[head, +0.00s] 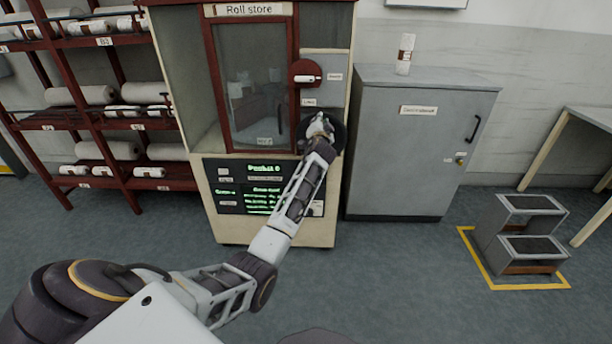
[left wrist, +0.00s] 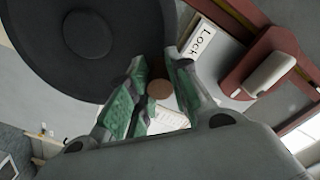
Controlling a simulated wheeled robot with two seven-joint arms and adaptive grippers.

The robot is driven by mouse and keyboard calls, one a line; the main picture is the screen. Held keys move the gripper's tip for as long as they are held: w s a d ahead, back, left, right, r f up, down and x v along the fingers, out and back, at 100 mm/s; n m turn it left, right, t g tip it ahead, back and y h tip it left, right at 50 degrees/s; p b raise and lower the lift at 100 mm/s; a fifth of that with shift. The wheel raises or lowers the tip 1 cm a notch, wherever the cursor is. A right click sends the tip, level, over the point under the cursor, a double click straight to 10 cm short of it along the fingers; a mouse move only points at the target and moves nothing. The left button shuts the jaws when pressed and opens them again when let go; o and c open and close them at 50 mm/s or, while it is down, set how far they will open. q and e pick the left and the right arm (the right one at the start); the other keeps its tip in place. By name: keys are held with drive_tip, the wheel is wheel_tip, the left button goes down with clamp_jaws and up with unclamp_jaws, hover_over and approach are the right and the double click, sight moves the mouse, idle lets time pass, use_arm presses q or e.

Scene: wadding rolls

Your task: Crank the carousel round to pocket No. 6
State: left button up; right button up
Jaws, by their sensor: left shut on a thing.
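The carousel stands in a cream cabinet labelled "Roll store" (head: 250,10), behind a red-framed glass door (head: 255,90). The dark crank wheel (head: 338,134) is on the cabinet's right front, partly hidden by my gripper. It fills the upper left of the left wrist view (left wrist: 40,50). My left gripper (head: 320,128) is at this wheel. In the left wrist view its green-padded fingers (left wrist: 159,92) are closed around a round brown knob (left wrist: 159,89), the crank handle. A dark panel with a green-lit display (head: 263,168) is below the door; its number is too small to read surely. My right gripper is out of view.
A red latch plate with a white handle (head: 307,77) is above the wheel, with a "Lock" label (left wrist: 200,40) nearby. A grey cabinet (head: 420,150) stands close on the right. Red racks of rolls (head: 95,130) are left. A step stool (head: 525,235) stands right; the floor in front is open.

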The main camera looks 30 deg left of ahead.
use_arm(q)
drive_tip(key=shift+w+d+f+b, duration=0.1)
drive_tip(key=shift+w+d+b, duration=0.25)
drive_tip(key=shift+d, duration=0.3)
drive_tip(key=o, duration=1)
drive_tip(key=shift+s, duration=0.1)
drive_tip(key=p+v, duration=0.3)
drive_tip(key=v, duration=0.6)
drive_tip(key=shift+s+p, duration=0.3)
drive_tip(key=shift+s, duration=0.1)
drive_tip(key=shift+d+r, duration=0.15)
drive_tip(key=shift+r, duration=0.15)
idle(0.6)
wheel_tip(320, 180, up, 9)
drive_tip(key=p, duration=0.9)
drive_tip(key=shift+f, duration=0.2)
